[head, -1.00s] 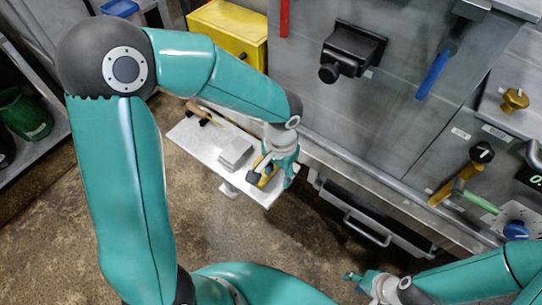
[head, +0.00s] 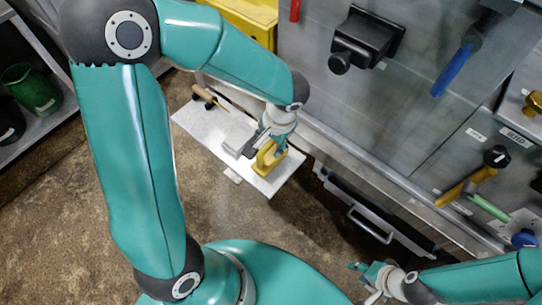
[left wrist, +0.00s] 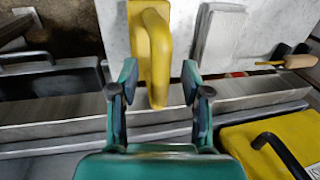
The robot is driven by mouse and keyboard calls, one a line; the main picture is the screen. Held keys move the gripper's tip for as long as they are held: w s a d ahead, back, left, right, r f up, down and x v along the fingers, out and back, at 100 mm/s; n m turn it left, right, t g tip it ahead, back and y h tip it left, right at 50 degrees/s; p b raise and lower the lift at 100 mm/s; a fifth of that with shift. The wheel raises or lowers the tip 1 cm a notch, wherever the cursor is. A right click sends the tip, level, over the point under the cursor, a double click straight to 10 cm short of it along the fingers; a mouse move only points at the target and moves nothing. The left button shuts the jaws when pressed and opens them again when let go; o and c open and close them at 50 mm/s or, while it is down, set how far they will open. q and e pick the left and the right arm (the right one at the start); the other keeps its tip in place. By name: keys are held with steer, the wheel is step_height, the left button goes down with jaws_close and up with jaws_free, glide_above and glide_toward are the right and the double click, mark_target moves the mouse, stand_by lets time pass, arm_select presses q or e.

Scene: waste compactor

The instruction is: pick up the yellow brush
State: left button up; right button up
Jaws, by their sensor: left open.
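The yellow brush (head: 264,160) stands on the light shelf (head: 210,133), near its right end. In the left wrist view its thick curved yellow handle (left wrist: 157,50) rises toward the camera; its underside is hidden. My left gripper (head: 278,143) is above the brush at the shelf. In the left wrist view that gripper (left wrist: 160,78) is open, with one finger on each side of the handle and visible gaps on both sides. My right gripper (head: 370,278) is low at the lower right, away from the shelf; its jaw state is unclear.
A grey-white block (head: 234,138) lies beside the brush. A wooden-handled brush (head: 206,95) lies at the shelf's far end. A yellow box (head: 245,22) stands behind. The machine's wall and a long rail border the shelf's right side.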

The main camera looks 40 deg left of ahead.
arm_select(q)
steer(key=shift+f, duration=0.3)
jaws_close()
steer(key=shift+r, duration=0.2)
step_height(320, 180, up, 20)
steer(key=p, duration=0.2)
stand_by(0.6)
steer(key=shift+f, duration=0.15)
